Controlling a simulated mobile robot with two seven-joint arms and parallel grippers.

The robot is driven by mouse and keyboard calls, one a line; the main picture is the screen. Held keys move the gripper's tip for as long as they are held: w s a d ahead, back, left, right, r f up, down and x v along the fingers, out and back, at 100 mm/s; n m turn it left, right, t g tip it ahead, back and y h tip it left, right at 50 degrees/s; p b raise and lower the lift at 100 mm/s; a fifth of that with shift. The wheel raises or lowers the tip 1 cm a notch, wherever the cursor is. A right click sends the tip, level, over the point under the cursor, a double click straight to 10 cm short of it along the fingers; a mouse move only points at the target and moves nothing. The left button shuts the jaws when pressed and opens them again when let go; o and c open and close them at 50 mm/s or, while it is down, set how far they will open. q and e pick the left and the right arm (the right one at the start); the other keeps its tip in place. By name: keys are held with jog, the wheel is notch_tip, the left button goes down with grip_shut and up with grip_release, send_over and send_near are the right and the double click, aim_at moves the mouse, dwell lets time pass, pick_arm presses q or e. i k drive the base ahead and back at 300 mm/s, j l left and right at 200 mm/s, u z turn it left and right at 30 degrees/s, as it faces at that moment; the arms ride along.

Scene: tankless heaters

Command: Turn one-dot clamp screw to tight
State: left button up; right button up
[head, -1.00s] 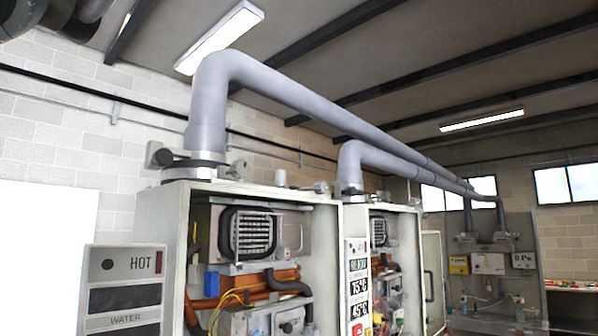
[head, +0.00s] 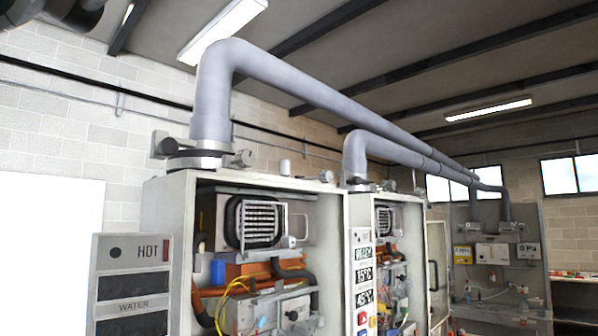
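Two open heater cabinets stand side by side, the near one (head: 168,230) and the farther one (head: 361,215). A grey flue pipe rises from each top. A dark and silver clamp (head: 196,158) rings the near pipe's foot, with a small screw-like metal part (head: 243,158) at its right. A similar clamp (head: 361,186) rings the farther pipe's foot, with a small metal part (head: 391,184) beside it. Dot marks are too small to make out, so I cannot tell which clamp has one dot. Neither of my grippers is in view.
A grey panel marked HOT and WATER (head: 132,278) stands at the front left. A display column (head: 362,275) stands between the cabinets. Long grey pipes (head: 300,92) run overhead toward the back right. A grey board with small boxes (head: 494,254) stands there.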

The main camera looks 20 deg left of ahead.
aim_at(244, 158)
jog(key=i+l+u, duration=0.15)
jog(key=u, duration=0.3)
jog(key=i+l+u, duration=0.3)
jog(key=u, duration=0.15)
jog(key=i+l+u, duration=0.15)
jog(key=l+u, duration=0.15)
jog(key=u, duration=0.15)
jog(key=i+l+u, duration=0.1)
jog(key=l+u, duration=0.65)
jog(key=u, duration=0.15)
jog(key=l+u, duration=0.9)
jog(key=k+l+u, duration=0.15)
jog(key=u, duration=0.3)
jog(key=k+l, duration=0.05)
jog(key=l, duration=0.05)
